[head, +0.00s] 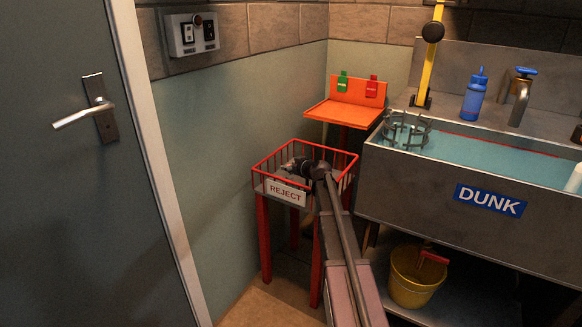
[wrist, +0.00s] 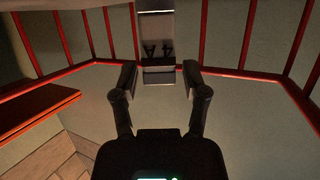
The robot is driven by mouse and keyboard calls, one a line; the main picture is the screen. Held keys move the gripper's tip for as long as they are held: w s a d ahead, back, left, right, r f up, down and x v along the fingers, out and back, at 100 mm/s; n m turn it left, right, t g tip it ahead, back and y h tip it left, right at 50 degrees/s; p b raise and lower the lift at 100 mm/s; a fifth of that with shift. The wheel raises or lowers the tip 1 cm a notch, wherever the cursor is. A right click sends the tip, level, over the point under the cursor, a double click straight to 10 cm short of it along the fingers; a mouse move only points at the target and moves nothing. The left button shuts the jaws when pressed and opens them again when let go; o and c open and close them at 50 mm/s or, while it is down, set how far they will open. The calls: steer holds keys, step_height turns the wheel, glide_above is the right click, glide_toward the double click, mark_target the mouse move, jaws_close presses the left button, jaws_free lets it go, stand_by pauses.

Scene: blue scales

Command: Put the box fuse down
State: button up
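The box fuse (wrist: 157,45) is a pale grey block with dark "4A" marking, seen upside down at the top of the wrist view. My gripper (wrist: 160,76) is open, with one finger on each side of the fuse's near end. A narrow gap shows between the fuse and the fingers. In the head view my gripper (head: 297,166) is down in the red wire basket marked REJECT (head: 285,191). The fuse cannot be made out clearly there, and its far end is cut off in the wrist view.
Behind the basket stands an orange tray (head: 345,113) with a green and a red tag. A DUNK sink (head: 440,184) with a wire ring holder (head: 405,131) is to the right. A yellow bucket (head: 417,277) sits below. A grey door (head: 60,200) is at left.

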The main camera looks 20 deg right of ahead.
steer(key=shift+r+p, duration=0.15)
steer(key=shift+p, duration=0.2)
steer(key=shift+r, duration=0.25)
steer(key=shift+s+r+p, duration=0.25)
steer(key=shift+r+p, duration=0.05)
steer(key=shift+p, duration=0.2)
steer(key=p+v, duration=0.2)
steer(key=v, duration=0.5)
steer(key=shift+w+d+f, duration=0.1)
steer(key=shift+f, duration=0.05)
